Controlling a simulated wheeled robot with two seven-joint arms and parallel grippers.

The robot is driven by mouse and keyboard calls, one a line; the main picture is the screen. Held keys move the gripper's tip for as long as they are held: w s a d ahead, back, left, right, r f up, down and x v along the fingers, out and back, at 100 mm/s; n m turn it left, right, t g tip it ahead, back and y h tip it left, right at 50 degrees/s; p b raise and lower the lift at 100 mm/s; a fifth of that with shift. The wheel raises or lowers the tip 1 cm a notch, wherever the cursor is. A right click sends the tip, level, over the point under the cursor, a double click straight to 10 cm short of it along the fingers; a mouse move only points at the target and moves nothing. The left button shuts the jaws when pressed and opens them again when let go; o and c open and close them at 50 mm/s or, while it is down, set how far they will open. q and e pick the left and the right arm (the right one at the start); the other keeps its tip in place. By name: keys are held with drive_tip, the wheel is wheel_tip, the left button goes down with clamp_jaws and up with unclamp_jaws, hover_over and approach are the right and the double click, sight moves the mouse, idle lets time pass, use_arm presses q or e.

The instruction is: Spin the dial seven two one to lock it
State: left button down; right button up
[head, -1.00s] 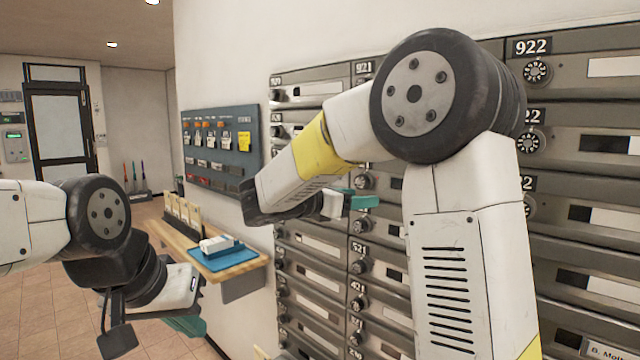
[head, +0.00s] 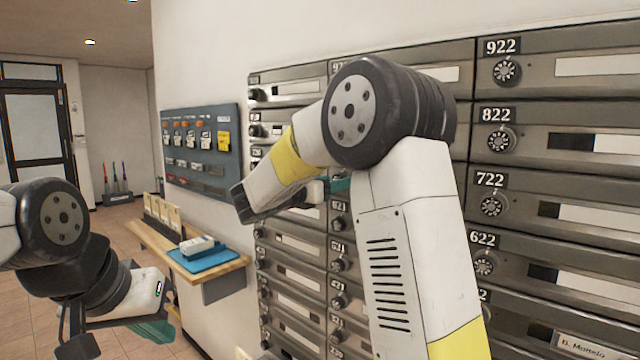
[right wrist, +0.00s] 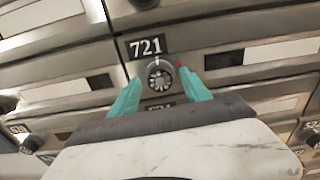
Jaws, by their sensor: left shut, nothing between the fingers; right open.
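The round dial of box 721 (right wrist: 158,75) shows in the right wrist view, just under its black 721 number plate (right wrist: 146,46). My right gripper (right wrist: 158,84) is open, with one teal finger on each side of the dial; I cannot tell whether the fingers touch it. In the head view my right gripper (head: 335,184) is mostly hidden behind my right arm, and the dial is hidden too. My left gripper (head: 152,332) is shut and empty at the lower left, away from the boxes.
The mailbox wall has other dials, such as those of 722 (head: 492,205) and 822 (head: 501,140). A wooden shelf (head: 222,268) with a blue tray (head: 212,260) juts out left of the boxes. A key board (head: 200,150) hangs above it. Open floor lies at left.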

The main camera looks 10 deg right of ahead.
drive_tip(key=shift+c, duration=0.3)
clamp_jaws()
drive_tip(key=shift+m, duration=0.3)
drive_tip(key=m, duration=3.4)
drive_tip(key=shift+f, duration=0.1)
